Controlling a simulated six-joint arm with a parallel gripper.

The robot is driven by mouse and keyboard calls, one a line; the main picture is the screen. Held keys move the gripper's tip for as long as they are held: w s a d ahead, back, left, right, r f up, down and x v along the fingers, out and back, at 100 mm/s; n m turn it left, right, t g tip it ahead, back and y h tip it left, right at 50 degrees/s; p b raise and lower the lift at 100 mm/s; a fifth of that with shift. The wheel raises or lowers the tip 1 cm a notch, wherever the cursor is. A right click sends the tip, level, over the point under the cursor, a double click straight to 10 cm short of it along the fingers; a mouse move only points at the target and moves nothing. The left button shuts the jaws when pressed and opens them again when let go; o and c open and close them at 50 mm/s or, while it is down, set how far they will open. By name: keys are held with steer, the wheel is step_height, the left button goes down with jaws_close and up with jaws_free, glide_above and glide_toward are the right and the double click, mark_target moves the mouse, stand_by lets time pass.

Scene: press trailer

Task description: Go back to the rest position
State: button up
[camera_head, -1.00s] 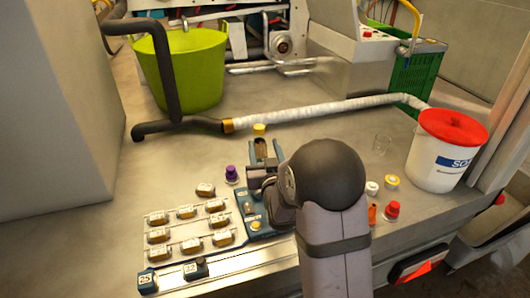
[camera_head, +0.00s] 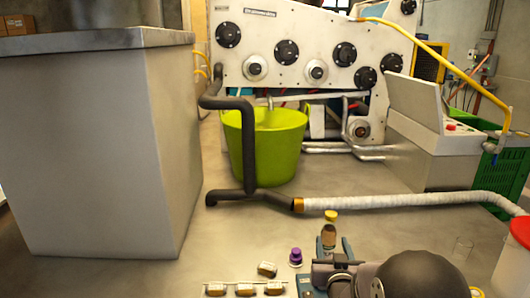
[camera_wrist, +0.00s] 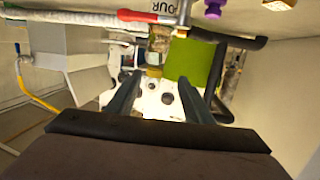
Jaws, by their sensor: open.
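My gripper (camera_head: 337,246) is low in the head view, its two fingers apart and pointing away toward the press. In the wrist view my gripper (camera_wrist: 158,82) is open, with nothing visibly clamped. A small brown bottle with a yellow cap (camera_head: 329,233) stands just beyond the fingers in the head view. The bottle (camera_wrist: 158,45) also shows in the wrist view, lined up with the gap between the fingers; I cannot tell its distance from them. My arm hides part of the worktop. No rest position is marked in view.
A purple-capped item (camera_head: 295,256) and several labelled blocks (camera_head: 245,289) are left of my gripper. A white hose (camera_head: 400,202) crosses behind. A green tub (camera_head: 275,150) and the press (camera_head: 310,50) stand farther back. A red-lidded bucket (camera_head: 515,265) is at right.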

steer(key=s+a+r+g+p, duration=0.1)
steer(key=s+g+p, duration=0.4)
steer(key=s, duration=0.5)
steer(key=s+a+r+n+g+y+p, duration=0.1)
steer(key=s+g+p, duration=0.4)
steer(key=s, duration=0.6)
steer(key=s+a+r+g+y+p, duration=0.1)
steer(key=s+a+g+p, duration=0.3)
steer(key=s, duration=0.7)
steer(key=shift+s+a+r+n+g+p, duration=0.3)
steer(key=shift+r+g+p, duration=0.65)
steer(key=shift+p, duration=0.25)
